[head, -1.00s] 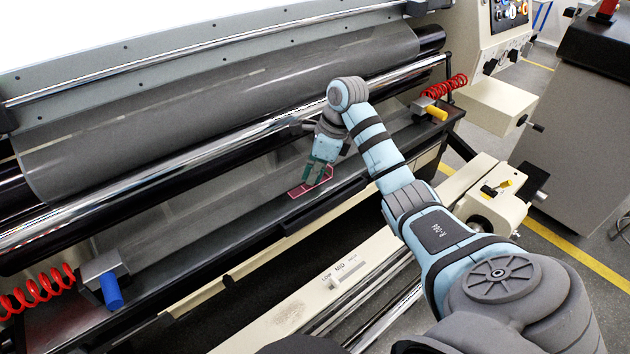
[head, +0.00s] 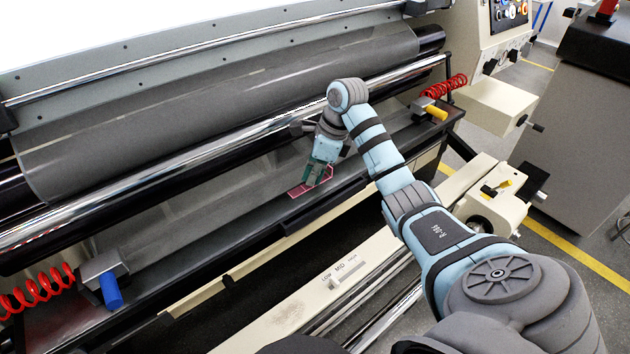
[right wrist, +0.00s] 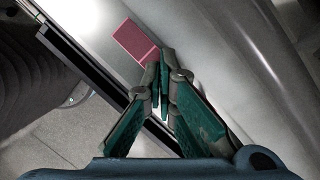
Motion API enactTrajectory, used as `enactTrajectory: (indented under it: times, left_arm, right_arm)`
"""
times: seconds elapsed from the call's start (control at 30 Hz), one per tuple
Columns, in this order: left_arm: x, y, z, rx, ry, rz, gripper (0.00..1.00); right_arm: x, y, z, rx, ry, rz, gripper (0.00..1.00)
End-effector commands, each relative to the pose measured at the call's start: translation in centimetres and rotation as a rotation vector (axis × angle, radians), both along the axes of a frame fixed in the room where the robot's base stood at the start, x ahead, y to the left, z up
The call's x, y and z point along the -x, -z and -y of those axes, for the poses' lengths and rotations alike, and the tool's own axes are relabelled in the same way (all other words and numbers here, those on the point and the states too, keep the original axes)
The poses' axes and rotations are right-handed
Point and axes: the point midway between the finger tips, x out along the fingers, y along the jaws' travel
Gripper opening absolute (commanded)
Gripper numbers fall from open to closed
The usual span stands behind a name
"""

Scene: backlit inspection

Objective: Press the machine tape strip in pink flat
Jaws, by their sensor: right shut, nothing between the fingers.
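The pink tape strip (head: 299,190) lies on the grey ledge in front of the rollers in the head view. Its far part is partly hidden by my right gripper (head: 312,184). In the right wrist view the strip (right wrist: 131,38) reaches up and left from the fingertips. My right gripper (right wrist: 161,58) is shut and empty, with its green-sided fingers together over the strip's near part. The tips look at or very close to the strip; I cannot tell whether they touch it. My left gripper is not in view.
The grey ledge (head: 195,235) runs along the machine under a shiny metal roller (head: 220,140). A blue-handled clamp (head: 111,290) with a red coil stands at left, and a yellow-handled one (head: 436,112) at right. The ledge left of the strip is clear.

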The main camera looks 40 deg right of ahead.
Motion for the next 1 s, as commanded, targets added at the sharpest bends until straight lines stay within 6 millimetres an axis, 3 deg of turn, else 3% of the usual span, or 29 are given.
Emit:
enactTrajectory:
  times: [0.17,0.5,0.83,1.0]
  left_arm:
    - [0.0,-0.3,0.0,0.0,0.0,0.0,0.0]
    - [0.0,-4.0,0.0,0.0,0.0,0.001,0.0]
    - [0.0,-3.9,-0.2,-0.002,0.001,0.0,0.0]
    - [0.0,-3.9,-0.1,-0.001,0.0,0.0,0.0]
  right_arm:
    - [0.0,-0.2,0.0,0.0,0.0,-0.001,0.0]
    - [0.0,-4.1,0.0,-0.001,0.0,-0.001,0.0]
    - [0.0,-4.1,0.0,0.0,0.0,0.0,0.0]
    - [0.5,-6.1,0.5,0.002,0.001,0.003,0.0]
